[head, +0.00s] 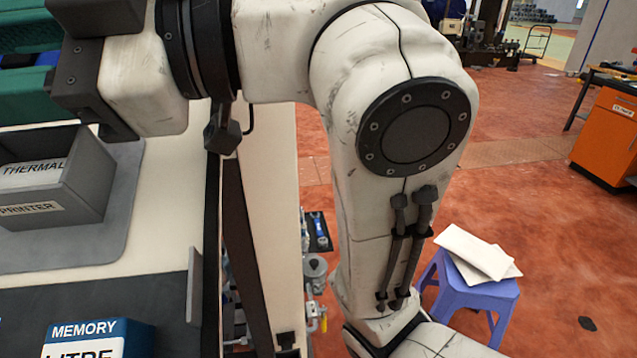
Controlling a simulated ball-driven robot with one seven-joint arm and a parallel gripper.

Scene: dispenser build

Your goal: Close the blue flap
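My arm crosses the upper middle of the head view and ends at the upper left in dark grey blocks, which look like my gripper (72,62). Its fingertips cannot be made out, so I cannot tell whether it is open or shut. Just left of it, a blue strip (18,60) shows between dark green parts (22,110) at the left edge. I cannot tell whether this strip is the blue flap. No other clear flap shows. My gripper overlaps the green parts in the picture; contact cannot be judged.
A grey box (85,190) labelled "THERMAL PRINTER" sits on a grey mat (110,235) on the bench. A blue-and-white "MEMORY" box (100,335) stands at the front. A purple stool (480,300) bearing white sheets and an orange cabinet (608,138) stand right on red floor.

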